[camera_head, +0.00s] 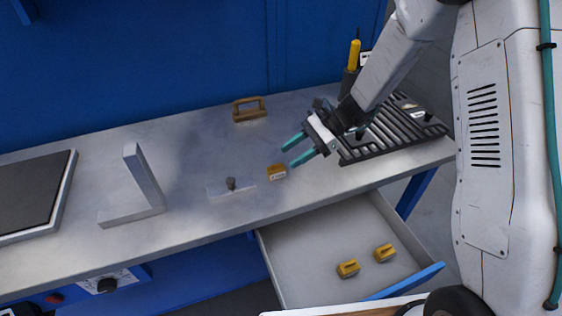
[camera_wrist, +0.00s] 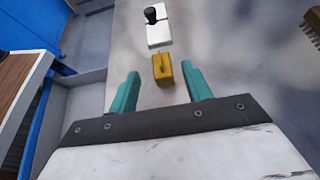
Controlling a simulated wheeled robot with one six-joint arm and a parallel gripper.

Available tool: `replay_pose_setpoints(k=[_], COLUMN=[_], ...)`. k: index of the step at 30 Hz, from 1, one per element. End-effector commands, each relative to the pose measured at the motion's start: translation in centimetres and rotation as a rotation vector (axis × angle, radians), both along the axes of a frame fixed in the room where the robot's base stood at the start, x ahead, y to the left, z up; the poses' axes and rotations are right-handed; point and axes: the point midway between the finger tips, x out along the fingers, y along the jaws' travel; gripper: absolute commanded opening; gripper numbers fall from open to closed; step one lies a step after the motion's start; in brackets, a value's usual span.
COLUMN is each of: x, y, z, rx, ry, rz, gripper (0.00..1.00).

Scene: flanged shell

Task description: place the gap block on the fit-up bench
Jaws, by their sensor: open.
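My gripper (camera_head: 296,152), with teal fingers, is open and empty, up and to the right of the block in the head view. In the wrist view the yellow block (camera_wrist: 162,69) lies ahead of and between the open fingertips (camera_wrist: 162,76), apart from both. Two more yellow blocks (camera_head: 348,268) (camera_head: 384,253) lie in the open drawer (camera_head: 300,245) below the bench top.
A flat plate with a dark knob (camera_head: 231,187) lies left of the block. An angle bracket (camera_head: 135,190), a brown handled frame (camera_head: 249,109) and a dark slotted rack (camera_head: 395,135) stand on the bench. The drawer juts out in front.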

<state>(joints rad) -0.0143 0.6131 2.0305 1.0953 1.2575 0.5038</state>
Motion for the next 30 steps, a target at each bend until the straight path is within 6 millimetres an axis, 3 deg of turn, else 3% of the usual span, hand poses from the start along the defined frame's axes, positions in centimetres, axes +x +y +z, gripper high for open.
replay_pose_setpoints(k=[3, 9, 20, 26, 30], x=[0.7, 1.4, 1.2, -2.4, -6.8], y=[-2.2, -4.5, -5.2, -5.9, -7.1], z=[1.2, 2.6, 3.5, 8.5, 12.7], rx=[0.000, 0.001, -0.006, -0.078, -0.165], ry=[-0.003, -0.001, -0.016, -0.171, -0.333], rz=[-0.003, -0.002, 0.013, 0.150, 0.305], gripper=[0.49, 0.49, 0.49, 0.49, 0.49])
